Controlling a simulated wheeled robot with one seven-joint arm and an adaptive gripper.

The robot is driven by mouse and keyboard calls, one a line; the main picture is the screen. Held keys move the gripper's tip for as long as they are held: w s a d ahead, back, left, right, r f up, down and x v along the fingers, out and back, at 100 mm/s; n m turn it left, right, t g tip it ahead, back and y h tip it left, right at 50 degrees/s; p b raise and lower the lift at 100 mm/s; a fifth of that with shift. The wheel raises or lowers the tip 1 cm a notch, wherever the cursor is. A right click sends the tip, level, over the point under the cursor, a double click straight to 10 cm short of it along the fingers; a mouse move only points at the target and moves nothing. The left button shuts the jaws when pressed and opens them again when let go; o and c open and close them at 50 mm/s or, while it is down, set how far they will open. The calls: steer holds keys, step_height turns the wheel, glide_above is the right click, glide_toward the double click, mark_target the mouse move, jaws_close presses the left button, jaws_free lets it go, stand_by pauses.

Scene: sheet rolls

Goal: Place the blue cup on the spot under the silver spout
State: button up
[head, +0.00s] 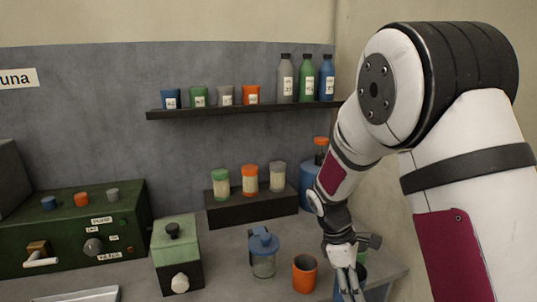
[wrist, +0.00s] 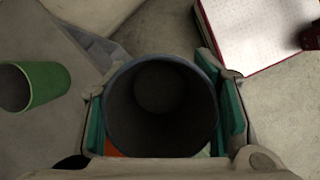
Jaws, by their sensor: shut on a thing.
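My gripper (head: 350,288) is low at the right of the counter in the head view, pointing down. In the wrist view its two green-padded fingers are shut on a cup with a blue-grey rim (wrist: 108,112), one finger on each side. I look into its dark, empty-looking inside. This appears to be the blue cup; in the head view only a bit of blue shows beside the fingers, at the bottom edge. I cannot tell whether it touches the counter. I cannot make out a silver spout or the spot under it in either view.
An orange cup (head: 305,274) stands left of my gripper, with a blue-lidded jar (head: 263,252) beyond it. A green cup (wrist: 45,84) is left of the held cup. A green machine (head: 75,225) and green box (head: 176,250) stand left. A shelf (head: 240,110) holds cups and bottles.

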steer(key=m, duration=0.1)
steer(key=f+m+g, duration=0.1)
steer(key=shift+s+m, duration=0.1)
steer(key=shift+m, duration=0.3)
steer(key=m, duration=0.2)
steer(key=f+m+g+y, duration=0.1)
steer(key=m, duration=0.1)
steer(key=shift+a+f+y, duration=0.1)
steer(key=shift+y, duration=0.2)
steer(key=m, duration=0.1)
steer(key=m+y, duration=0.1)
steer(key=f+m, duration=0.1)
steer(key=m, duration=0.1)
steer(key=shift+a+g+y+p, duration=0.3)
steer(key=shift+g, duration=0.1)
steer(key=shift+a+f+m+y, duration=0.15)
steer(key=shift+f+m+y, duration=0.05)
steer(key=shift+m, duration=0.35)
steer(key=shift+a+f+m+y, duration=0.15)
steer(key=shift+m+y, duration=0.05)
steer(key=shift+m, duration=0.35)
steer(key=shift+w+r, duration=0.15)
steer(key=shift+w, duration=0.05)
